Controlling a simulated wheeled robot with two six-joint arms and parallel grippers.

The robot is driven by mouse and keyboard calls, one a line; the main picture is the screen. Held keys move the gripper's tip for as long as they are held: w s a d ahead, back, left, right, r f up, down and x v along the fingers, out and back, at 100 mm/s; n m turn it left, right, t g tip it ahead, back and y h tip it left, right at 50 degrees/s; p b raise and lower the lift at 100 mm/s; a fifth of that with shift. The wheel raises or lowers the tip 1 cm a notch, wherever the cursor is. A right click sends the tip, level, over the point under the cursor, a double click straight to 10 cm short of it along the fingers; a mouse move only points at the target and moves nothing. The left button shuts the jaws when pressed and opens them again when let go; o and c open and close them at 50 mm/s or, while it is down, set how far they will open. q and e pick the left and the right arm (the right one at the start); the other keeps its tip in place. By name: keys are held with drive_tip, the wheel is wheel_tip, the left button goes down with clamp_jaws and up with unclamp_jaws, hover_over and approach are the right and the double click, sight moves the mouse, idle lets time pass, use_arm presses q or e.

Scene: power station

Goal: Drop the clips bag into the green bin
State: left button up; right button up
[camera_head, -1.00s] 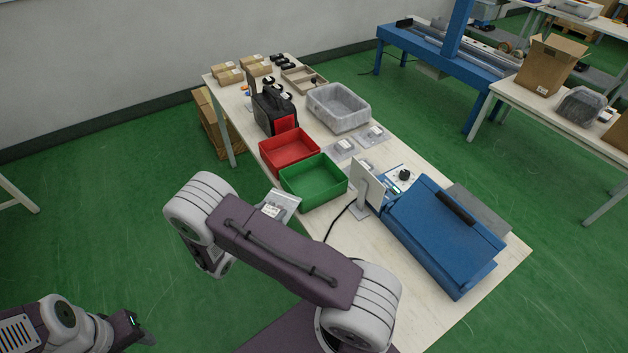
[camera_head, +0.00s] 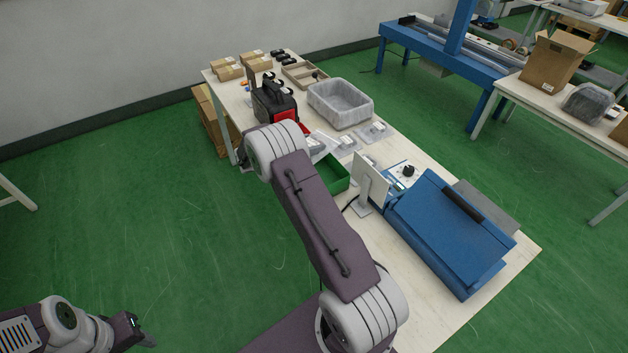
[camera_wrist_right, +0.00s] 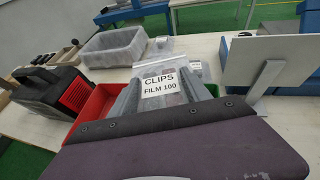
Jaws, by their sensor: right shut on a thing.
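The clips bag (camera_wrist_right: 161,84) is clear, with a white label reading "CLIPS FILM 100". My right gripper (camera_wrist_right: 160,94) is shut on it in the right wrist view. The bag also shows as a pale patch (camera_head: 324,143) just beyond my right wrist in the head view. The green bin (camera_head: 334,174) is mostly hidden by my right arm in the head view. A strip of the green bin (camera_wrist_right: 212,89) shows beside the bag in the wrist view; the bag's height above it cannot be told. My left gripper (camera_head: 141,331) is at the lower left, away from the table.
A red bin (camera_wrist_right: 99,100) stands beside the green one. Behind are a black-and-red case (camera_head: 272,102) and a grey tub (camera_head: 340,103). An upright white panel (camera_head: 370,182) and a blue machine (camera_head: 448,232) stand to the right. Bare table lies in front of the blue machine.

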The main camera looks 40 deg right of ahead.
wheel_tip(320, 180, down, 4)
drive_tip(key=shift+w+b, duration=0.1)
drive_tip(key=shift+b, duration=0.9)
drive_tip(key=o, duration=1.6)
drive_tip(key=v, duration=0.9)
drive_tip(key=shift+b, duration=0.3)
